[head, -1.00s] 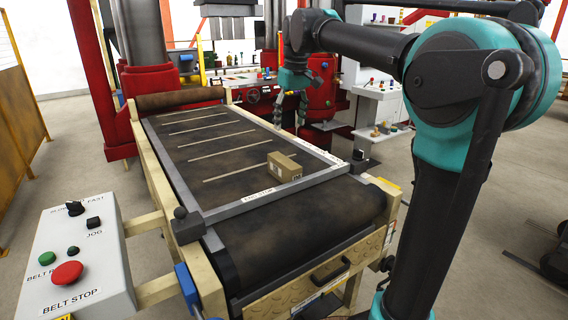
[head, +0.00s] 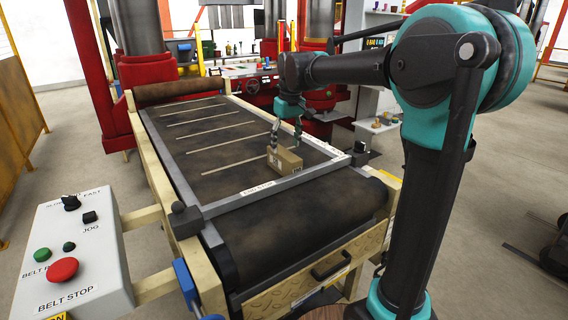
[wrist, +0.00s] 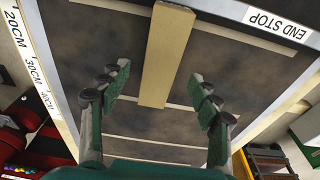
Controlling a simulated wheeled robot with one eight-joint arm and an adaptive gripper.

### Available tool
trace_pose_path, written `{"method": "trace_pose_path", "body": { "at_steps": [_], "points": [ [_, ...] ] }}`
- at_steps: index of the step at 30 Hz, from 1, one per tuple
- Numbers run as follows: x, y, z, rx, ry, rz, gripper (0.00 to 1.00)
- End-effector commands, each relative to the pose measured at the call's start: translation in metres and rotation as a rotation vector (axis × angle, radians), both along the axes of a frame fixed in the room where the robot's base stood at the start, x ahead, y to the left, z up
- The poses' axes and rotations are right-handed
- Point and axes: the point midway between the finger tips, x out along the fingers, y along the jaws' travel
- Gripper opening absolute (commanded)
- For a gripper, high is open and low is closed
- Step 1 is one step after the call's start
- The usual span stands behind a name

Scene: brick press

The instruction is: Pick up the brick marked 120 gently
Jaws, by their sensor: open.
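A tan brick (head: 284,161) lies on the dark belt (head: 225,165) near its front end, by the grey frame bar. Small dark marks show on its near face, but I cannot read a number. My gripper (head: 286,136) points down at the brick, its fingers at the brick's far upper part. In the wrist view, my gripper (wrist: 161,75) is open, with one finger on each side of the brick (wrist: 168,45) and a gap on both sides. How low the fingertips reach is hard to tell.
Pale lines cross the belt, and its far part is clear. An END STOP label (wrist: 277,23) marks the frame beside the brick. A control box (head: 75,255) with a red BELT STOP button (head: 62,270) stands at the left front. Red press columns (head: 147,85) stand behind.

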Motion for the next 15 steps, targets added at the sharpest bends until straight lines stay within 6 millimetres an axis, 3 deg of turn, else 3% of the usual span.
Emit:
{"method": "trace_pose_path", "body": {
  "at_steps": [9,15],
  "points": [
    [0.006,0.005,-0.039,0.0,0.0,0.0,0.63],
    [0.007,0.006,-0.051,0.0,0.0,0.0,0.63]
  ]
}}
